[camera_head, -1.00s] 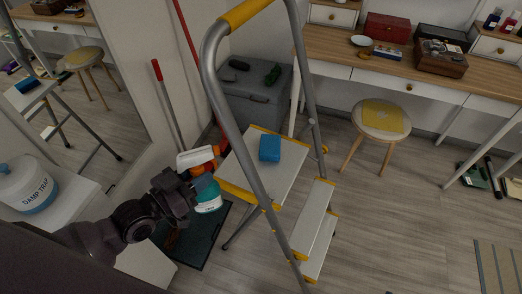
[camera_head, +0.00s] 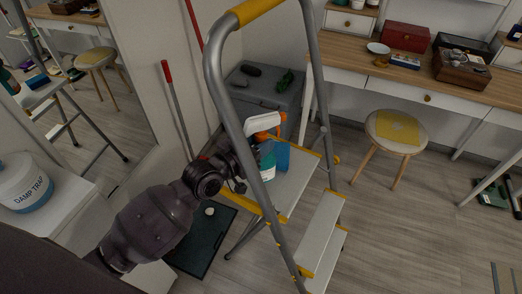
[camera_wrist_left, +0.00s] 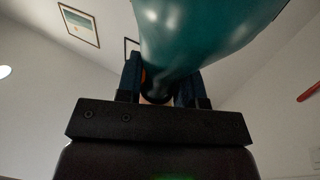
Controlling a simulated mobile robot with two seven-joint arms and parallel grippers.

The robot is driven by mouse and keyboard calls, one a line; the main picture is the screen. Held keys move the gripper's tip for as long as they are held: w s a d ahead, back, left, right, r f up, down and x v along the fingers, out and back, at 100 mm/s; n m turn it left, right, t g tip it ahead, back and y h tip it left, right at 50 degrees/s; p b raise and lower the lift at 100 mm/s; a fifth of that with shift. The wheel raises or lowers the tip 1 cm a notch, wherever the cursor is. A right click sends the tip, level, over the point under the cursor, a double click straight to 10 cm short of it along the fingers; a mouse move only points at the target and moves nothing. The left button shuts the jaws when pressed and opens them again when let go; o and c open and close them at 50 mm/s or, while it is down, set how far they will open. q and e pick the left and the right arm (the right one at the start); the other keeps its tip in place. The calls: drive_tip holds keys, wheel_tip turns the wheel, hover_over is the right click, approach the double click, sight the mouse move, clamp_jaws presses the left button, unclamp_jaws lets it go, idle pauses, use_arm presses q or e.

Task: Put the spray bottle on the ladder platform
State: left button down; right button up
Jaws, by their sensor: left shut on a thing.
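The spray bottle (camera_head: 266,160) has a teal body, a white and orange trigger head and a white label. It appears upright over the ladder platform (camera_head: 291,190), in front of a blue block; I cannot tell whether its base touches the platform. The ladder's grey rail crosses in front of part of it. My left gripper (camera_head: 238,182) is shut on the bottle from the left, its fingertips mostly hidden by the rail. In the left wrist view the teal bottle (camera_wrist_left: 205,35) fills the top, between and above the gripper's fingers (camera_wrist_left: 160,88). My right gripper is not in view.
The blue block (camera_head: 282,154) is on the platform next to the bottle. The ladder's grey rail (camera_head: 236,110) rises close to my left wrist. A grey storage box (camera_head: 262,98) is behind, a dark tray (camera_head: 205,243) lies on the floor, and a stool (camera_head: 396,130) stands right.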

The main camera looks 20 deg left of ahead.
use_arm(q)
wheel_tip(320, 180, down, 4)
drive_tip(key=b, duration=0.3)
drive_tip(key=shift+r, duration=0.2)
drive_tip(key=c, duration=1.1)
unclamp_jaws()
drive_tip(key=o, duration=0.3)
drive_tip(key=shift+o, duration=0.2)
drive_tip(key=v, duration=0.7)
drive_tip(key=shift+s+p, duration=0.25)
drive_tip(key=shift+p, duration=0.2)
